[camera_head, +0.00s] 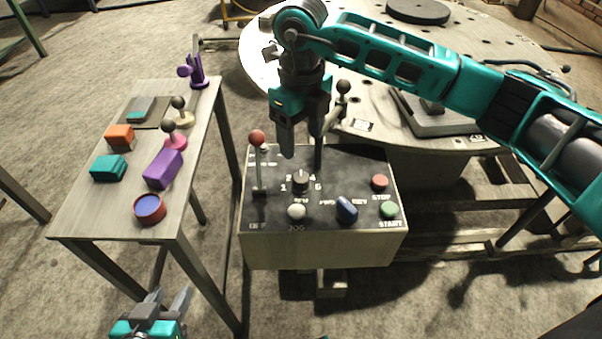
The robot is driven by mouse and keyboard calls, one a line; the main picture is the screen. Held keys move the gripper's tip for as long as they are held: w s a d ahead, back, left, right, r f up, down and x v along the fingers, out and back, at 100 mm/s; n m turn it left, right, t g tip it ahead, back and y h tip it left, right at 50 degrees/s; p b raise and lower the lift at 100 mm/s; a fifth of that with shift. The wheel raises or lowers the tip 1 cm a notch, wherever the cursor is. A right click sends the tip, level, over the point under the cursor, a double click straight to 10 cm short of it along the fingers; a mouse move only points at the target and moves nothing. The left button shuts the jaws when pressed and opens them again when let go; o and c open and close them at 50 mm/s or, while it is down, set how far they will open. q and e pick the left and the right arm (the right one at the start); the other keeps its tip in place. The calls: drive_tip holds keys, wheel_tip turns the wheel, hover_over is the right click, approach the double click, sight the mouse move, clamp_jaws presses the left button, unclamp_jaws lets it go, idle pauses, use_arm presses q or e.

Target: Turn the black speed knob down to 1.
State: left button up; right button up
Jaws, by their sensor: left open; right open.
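The black speed knob (301,181) sits on the dark top of the control box (322,255), with the numbers 1, 2, 4 and 6 legible around it. A light mark on the knob seems to point up, between 2 and 4; its exact setting is too small to tell. My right gripper (303,158) points down from above, open, with its fingertips just above and behind the knob in the picture. I cannot tell whether they touch it. My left gripper (168,300) is open and empty at the bottom edge, left of the box.
Around the knob are a red-ball lever (257,140), a white button (296,211), a blue selector (346,209), a red stop button (379,182) and a green start button (389,209). A side table (85,215) with several objects stands left; a round plate (375,60) lies behind.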

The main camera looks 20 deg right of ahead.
sight(301, 177)
wheel_tip(301, 177, down, 10)
drive_tip(key=shift+f+b, duration=0.1)
drive_tip(key=shift+b, duration=0.7)
drive_tip(key=c, duration=1.1)
